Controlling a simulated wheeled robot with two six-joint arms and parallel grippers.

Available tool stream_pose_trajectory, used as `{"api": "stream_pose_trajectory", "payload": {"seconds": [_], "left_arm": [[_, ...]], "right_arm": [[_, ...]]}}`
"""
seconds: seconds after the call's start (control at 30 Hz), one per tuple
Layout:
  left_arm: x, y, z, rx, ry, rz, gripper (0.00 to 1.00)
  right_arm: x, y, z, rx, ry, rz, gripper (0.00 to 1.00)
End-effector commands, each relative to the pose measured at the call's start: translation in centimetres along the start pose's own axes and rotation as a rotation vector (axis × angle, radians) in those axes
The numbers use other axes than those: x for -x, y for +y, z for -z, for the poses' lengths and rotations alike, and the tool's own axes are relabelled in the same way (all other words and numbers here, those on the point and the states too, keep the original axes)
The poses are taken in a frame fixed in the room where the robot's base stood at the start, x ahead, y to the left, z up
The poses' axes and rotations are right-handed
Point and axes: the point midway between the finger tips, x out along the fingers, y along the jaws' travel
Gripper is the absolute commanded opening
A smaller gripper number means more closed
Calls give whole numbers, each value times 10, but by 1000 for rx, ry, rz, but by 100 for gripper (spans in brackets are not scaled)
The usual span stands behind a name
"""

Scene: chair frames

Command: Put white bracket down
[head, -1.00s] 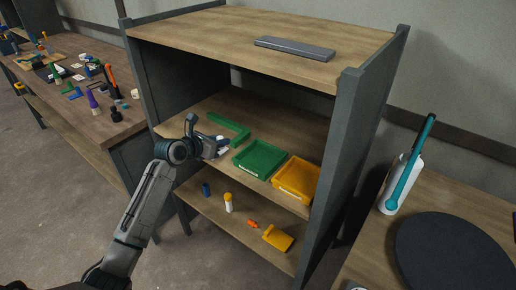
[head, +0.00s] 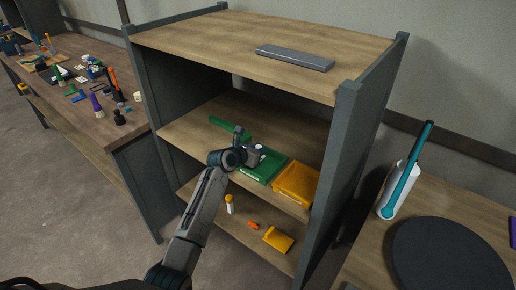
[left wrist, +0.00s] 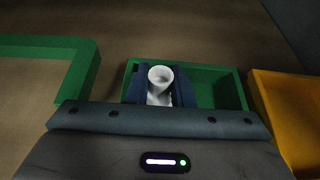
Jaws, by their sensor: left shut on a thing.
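My left gripper (head: 257,153) is shut on a white bracket (left wrist: 160,82), held between its two dark fingers in the left wrist view. The bracket's round, open end faces the camera; in the head view the gripper mostly hides it. The gripper is above the green tray (head: 264,174) on the middle shelf. In the left wrist view this tray (left wrist: 222,84) lies behind and below the bracket. I cannot tell whether the bracket touches it. My right gripper is out of view.
A yellow tray (head: 296,184) stands right of the green one. A green L-shaped piece (left wrist: 86,72) lies to the left. The top board and the side panel (head: 350,150) bound the shelf. Several small items, including a yellow scoop-like piece (head: 278,240), are on the lower shelf.

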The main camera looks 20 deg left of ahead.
Motion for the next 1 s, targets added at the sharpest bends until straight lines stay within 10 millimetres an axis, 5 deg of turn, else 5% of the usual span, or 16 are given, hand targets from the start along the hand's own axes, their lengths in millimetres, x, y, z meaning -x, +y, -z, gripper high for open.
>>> {"api": "stream_pose_trajectory", "payload": {"seconds": [0.67, 0.7, 0.73, 1.0], "left_arm": [[-5, 0, 14, 2, 5, 1, 0], [-5, -1, 16, 2, 7, 2, 24], [-5, -1, 16, 2, 8, 2, 29], [-5, -1, 19, 3, 14, 3, 29]], "right_arm": [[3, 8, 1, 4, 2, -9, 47], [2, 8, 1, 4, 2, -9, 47], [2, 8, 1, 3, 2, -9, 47], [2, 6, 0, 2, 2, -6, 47]]}}
